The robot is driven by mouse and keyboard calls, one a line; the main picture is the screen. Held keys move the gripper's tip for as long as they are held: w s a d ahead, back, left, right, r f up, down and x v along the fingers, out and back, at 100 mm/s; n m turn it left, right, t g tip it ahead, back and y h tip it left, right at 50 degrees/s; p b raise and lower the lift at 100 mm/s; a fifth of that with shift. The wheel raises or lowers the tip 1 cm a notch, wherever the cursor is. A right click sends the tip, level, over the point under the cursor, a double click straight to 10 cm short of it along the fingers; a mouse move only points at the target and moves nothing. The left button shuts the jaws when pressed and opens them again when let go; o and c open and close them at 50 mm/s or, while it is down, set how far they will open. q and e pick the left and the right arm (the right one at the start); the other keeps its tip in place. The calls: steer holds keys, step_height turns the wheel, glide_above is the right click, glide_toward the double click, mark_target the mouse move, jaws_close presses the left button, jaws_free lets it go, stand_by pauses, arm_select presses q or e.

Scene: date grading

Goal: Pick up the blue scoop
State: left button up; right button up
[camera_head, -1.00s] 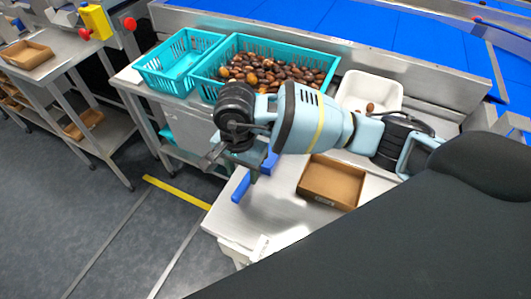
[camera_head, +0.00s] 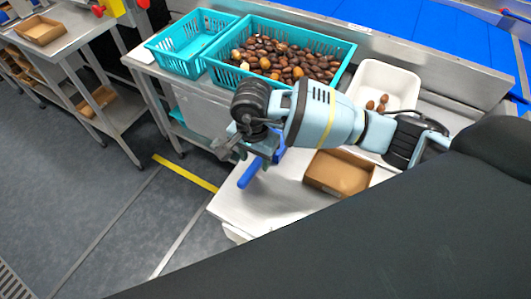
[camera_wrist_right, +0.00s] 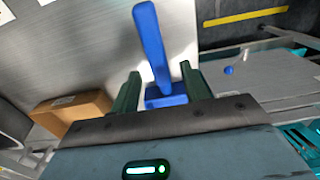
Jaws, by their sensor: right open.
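The blue scoop (camera_head: 249,173) lies on the metal table, its handle pointing toward the table's left edge. My right gripper (camera_head: 247,150) is over it in the head view and hides part of it. In the right wrist view the scoop's handle (camera_wrist_right: 152,45) extends up beyond the fingertips, and its wider blue end shows between the two green fingers. The right gripper (camera_wrist_right: 162,88) is open, with a finger on each side of the scoop. I cannot tell whether the fingers touch it. My left gripper is not in view.
A cardboard box (camera_head: 362,163) stands right of the scoop. A white tray (camera_head: 405,78) with a few dates, a teal crate (camera_head: 345,62) full of dates and an empty teal basket (camera_head: 158,56) stand behind. The table's front left is clear.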

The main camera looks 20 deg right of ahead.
mark_target(256, 162)
step_height(256, 162, down, 4)
steer(key=shift+d, duration=0.15)
steer(key=shift+c, duration=0.3)
steer(key=shift+w, duration=0.1)
jaws_close()
